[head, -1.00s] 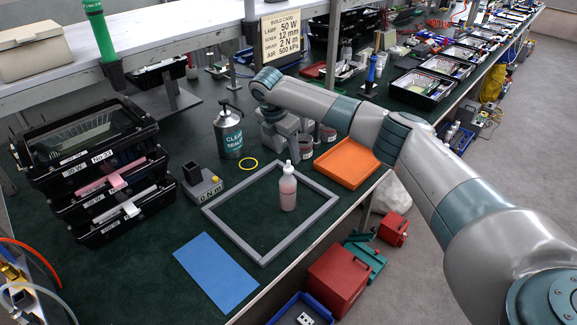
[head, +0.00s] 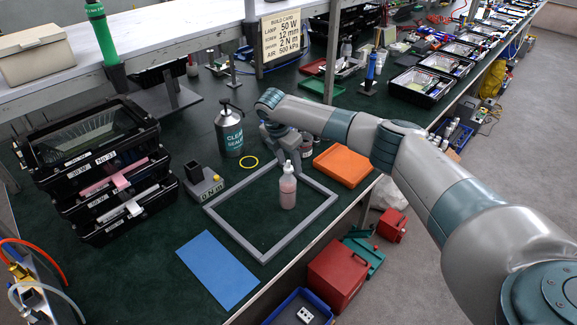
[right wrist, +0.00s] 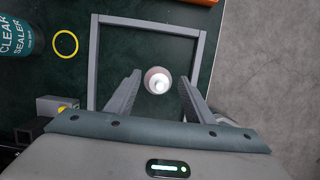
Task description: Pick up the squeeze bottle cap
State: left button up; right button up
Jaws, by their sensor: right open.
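The squeeze bottle (head: 288,188) stands upright inside the grey square frame on the green bench, pinkish with a white cap (head: 288,166) and nozzle. In the right wrist view the white cap (right wrist: 158,85) is seen from above, centred between the fingers and beyond their tips. My right gripper (head: 279,158) is just behind and left of the cap in the head view, partly hidden by its own wrist. In the right wrist view my right gripper (right wrist: 160,78) is open and empty, one finger on each side of the bottle. My left gripper is not in view.
A grey frame (head: 235,235) surrounds the bottle. The clear sealer can (head: 229,132), a yellow ring (head: 249,162), a grey block (head: 203,186) and an orange tray (head: 343,165) are around it. A blue mat (head: 217,270) lies in front; stacked black bins (head: 95,170) stand left.

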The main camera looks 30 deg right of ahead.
dwell(0.3)
jog(key=c, duration=1.2)
jog(key=shift+r, duration=0.15)
jog(key=shift+r+b, duration=0.4)
jog(key=shift+r, duration=0.1)
notch_tip(320, 180, up, 2)
jog(key=shift+w+r+b, duration=0.1)
jog(key=shift+b, duration=0.55)
jog(key=s+d+r+b, duration=0.3)
jog(key=s+d+r, duration=0.3)
jog(key=d, duration=0.4)
jog(key=shift+r+b, duration=0.4)
jog(key=shift+r, duration=0.45)
